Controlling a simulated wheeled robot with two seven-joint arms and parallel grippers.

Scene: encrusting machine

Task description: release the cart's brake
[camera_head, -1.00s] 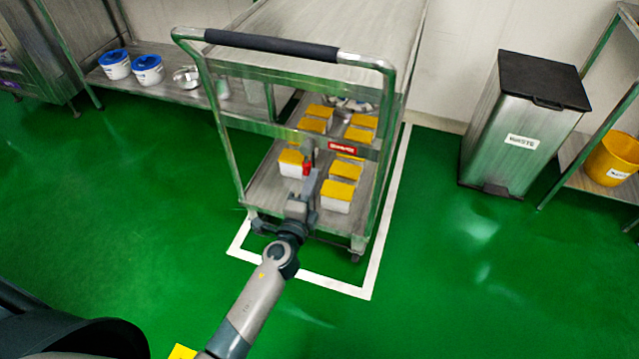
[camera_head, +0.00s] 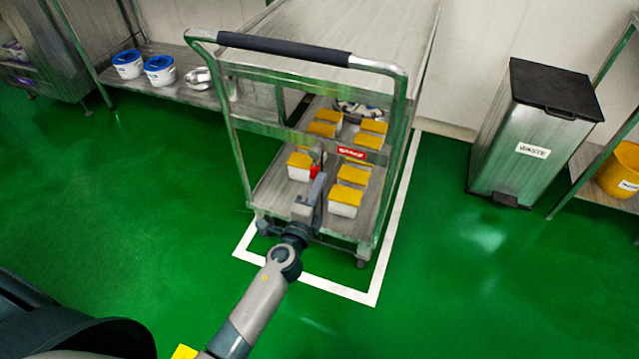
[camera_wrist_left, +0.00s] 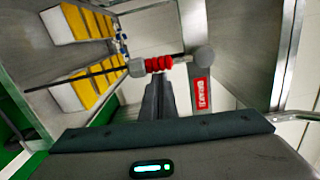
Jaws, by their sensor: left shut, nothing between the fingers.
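The metal cart (camera_head: 262,103) stands with its dark push handle (camera_head: 285,47) toward me. A red brake label (camera_head: 351,153) is on its crossbar, and it also shows in the wrist view (camera_wrist_left: 202,93). The brake lever (camera_head: 314,172) has a red grip. In the wrist view the lever (camera_wrist_left: 160,63) lies across the picture, with a thin dark rod on the left and a grey ball knob (camera_wrist_left: 203,57) on the right. My left gripper (camera_head: 319,182) is shut and empty. Its fingertips (camera_wrist_left: 158,85) are just below the red grip; I cannot tell if they touch. My right gripper is out of view.
White boxes with yellow lids (camera_head: 345,197) sit on the cart's lower shelf. A white floor line (camera_head: 335,288) runs around the cart. A waste bin (camera_head: 535,135) stands at right. A low shelf with blue-lidded tubs (camera_head: 160,70) is at left. Green floor is clear on both sides.

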